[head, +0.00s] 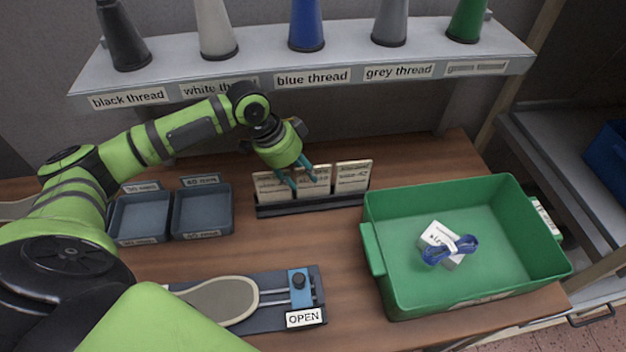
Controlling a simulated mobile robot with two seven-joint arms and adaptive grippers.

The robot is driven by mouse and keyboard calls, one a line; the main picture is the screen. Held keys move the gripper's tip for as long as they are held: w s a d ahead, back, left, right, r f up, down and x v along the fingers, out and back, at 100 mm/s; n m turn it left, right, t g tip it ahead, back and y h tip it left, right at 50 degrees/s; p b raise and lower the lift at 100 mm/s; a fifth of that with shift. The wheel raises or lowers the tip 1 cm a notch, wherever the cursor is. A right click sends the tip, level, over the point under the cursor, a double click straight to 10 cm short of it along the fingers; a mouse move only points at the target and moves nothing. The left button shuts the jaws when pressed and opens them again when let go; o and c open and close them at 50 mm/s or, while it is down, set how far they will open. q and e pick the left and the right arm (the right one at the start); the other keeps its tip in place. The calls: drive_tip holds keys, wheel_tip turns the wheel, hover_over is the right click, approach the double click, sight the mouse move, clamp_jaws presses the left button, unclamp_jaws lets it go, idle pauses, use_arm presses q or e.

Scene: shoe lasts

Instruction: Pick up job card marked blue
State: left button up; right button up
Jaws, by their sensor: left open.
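Three cream job cards stand side by side in a dark rack (310,205) at the back of the bench: a left card (268,190), a middle card (316,186) and a right card (352,177). Their print is too small to read, so I cannot tell which is marked blue. My left gripper (301,176) points down at the rack with its teal fingers open. The fingertips overlap the right part of the left card and the middle card; I cannot tell whether they touch. My right gripper is not in view.
A green crate (380,292) at the right holds a white box and a blue thread bundle (450,250). Two grey trays (203,210) stand left of the rack. A fixture marked OPEN (305,318) holds a shoe last (222,299) in front. The thread shelf (300,65) overhangs behind.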

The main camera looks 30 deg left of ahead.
sight(313, 184)
use_arm(q)
drive_tip(key=w+d+f, duration=0.1)
drive_tip(key=w+d+f+p, duration=0.1)
drive_tip(key=d, duration=0.1)
drive_tip(key=shift+w+d, duration=0.1)
drive_tip(key=shift+w, duration=0.05)
drive_tip(key=shift+f, duration=0.45)
clamp_jaws()
